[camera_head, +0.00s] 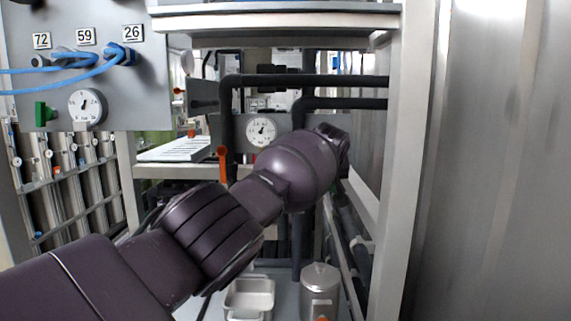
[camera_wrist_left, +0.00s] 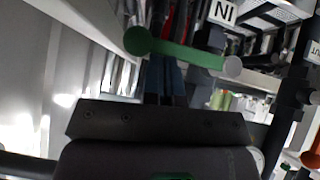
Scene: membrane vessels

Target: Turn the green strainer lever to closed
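The green strainer lever (camera_wrist_left: 180,50) shows in the left wrist view as a bar running across the upper middle, with a round green end at its left and a grey round end at its right. My left gripper (camera_wrist_left: 166,85) reaches up toward it from below. Its dark fingers look close together just under the bar. I cannot tell whether they touch it or how far apart they are. In the head view my left arm stretches into the rack, and its gripper and the strainer lever are hidden. My right gripper is in neither view.
An orange lever (camera_head: 222,165) and a gauge (camera_head: 262,132) are in the rack beside dark pipes (camera_head: 300,80). A metal canister (camera_head: 319,292) and a pale tray (camera_head: 232,304) stand below. A panel (camera_head: 150,80) with blue hoses is at left. A metal wall (camera_head: 495,170) closes the right side.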

